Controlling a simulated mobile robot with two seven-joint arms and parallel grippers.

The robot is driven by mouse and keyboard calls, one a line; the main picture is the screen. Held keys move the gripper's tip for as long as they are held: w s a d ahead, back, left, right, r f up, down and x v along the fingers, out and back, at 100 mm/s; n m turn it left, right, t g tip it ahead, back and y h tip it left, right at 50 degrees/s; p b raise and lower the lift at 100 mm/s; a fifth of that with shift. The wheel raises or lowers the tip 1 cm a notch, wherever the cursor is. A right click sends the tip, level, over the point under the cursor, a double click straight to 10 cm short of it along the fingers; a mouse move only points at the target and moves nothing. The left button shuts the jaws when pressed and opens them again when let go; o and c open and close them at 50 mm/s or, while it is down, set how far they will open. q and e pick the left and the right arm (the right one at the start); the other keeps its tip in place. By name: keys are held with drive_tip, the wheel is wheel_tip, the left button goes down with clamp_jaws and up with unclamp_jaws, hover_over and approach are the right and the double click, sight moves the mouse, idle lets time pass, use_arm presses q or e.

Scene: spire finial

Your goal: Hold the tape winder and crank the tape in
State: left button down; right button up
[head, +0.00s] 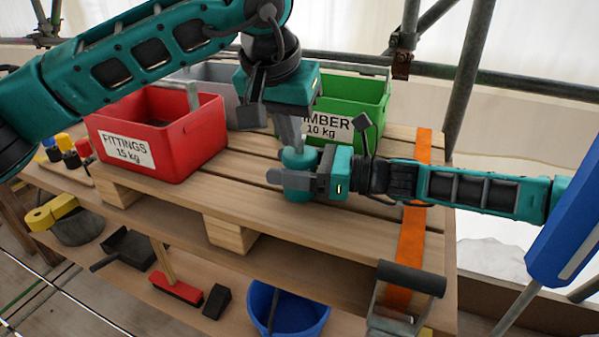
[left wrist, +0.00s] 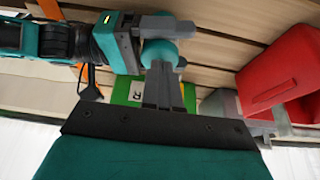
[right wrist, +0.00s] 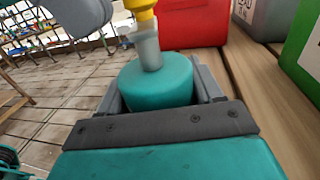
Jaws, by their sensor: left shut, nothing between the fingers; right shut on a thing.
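The tape winder (head: 298,159) is a rounded teal body above the wooden deck. My right gripper (head: 292,179) is shut on it from the right, one finger on either side. In the right wrist view the winder (right wrist: 158,85) shows as a broad teal drum between the fingers, with a grey post and a yellow piece above it. My left gripper (head: 291,143) points down from above. Its fingers are shut and empty, their tips close to the winder. The left wrist view shows the winder (left wrist: 160,53) just past those tips; I cannot tell whether they touch. The tape cannot be made out.
A red fittings crate (head: 180,138) stands left on the deck, and a green timber crate (head: 352,100) behind the grippers. An orange strap (head: 413,235) crosses the deck at right. A blue bucket (head: 287,308) and a red brush (head: 176,289) are on the lower shelf.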

use_arm(q)
drive_tip(key=shift+w, duration=0.25)
drive_tip(key=shift+w, duration=0.55)
drive_tip(key=shift+a, duration=0.15)
drive_tip(key=shift+w+a, duration=0.25)
drive_tip(key=shift+w, duration=0.05)
drive_tip(key=shift+w+a, duration=0.2)
drive_tip(key=shift+w, duration=0.4)
idle(0.8)
drive_tip(key=shift+s+a, duration=0.1)
drive_tip(key=shift+s, duration=0.2)
wheel_tip(320, 180, up, 7)
idle(0.8)
idle(0.4)
use_arm(e)
drive_tip(key=o, duration=1.2)
